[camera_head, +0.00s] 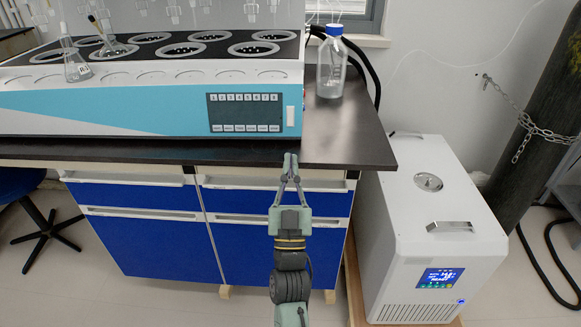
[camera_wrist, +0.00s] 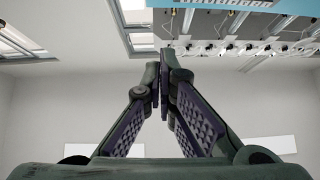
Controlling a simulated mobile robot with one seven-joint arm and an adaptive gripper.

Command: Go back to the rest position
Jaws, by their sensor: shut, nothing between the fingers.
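My gripper (camera_head: 290,158) is shut and empty. In the head view it points up and away, in front of the bench's front edge, below the control panel of the multi distiller (camera_head: 150,105). The wrist view also shows my gripper (camera_wrist: 167,60) with its fingertips together and nothing between them. The distiller (camera_wrist: 250,5) shows at the top right of the wrist view. It appears apart from the fingers, though the exact gap cannot be told.
A conical flask (camera_head: 76,66) stands on the distiller's front ledge at left. A blue-capped bottle (camera_head: 331,62) stands on the dark bench (camera_head: 345,140). A white chiller (camera_head: 430,220) and a chained dark cylinder (camera_head: 535,110) are at right. A blue stool (camera_head: 22,184) is at left.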

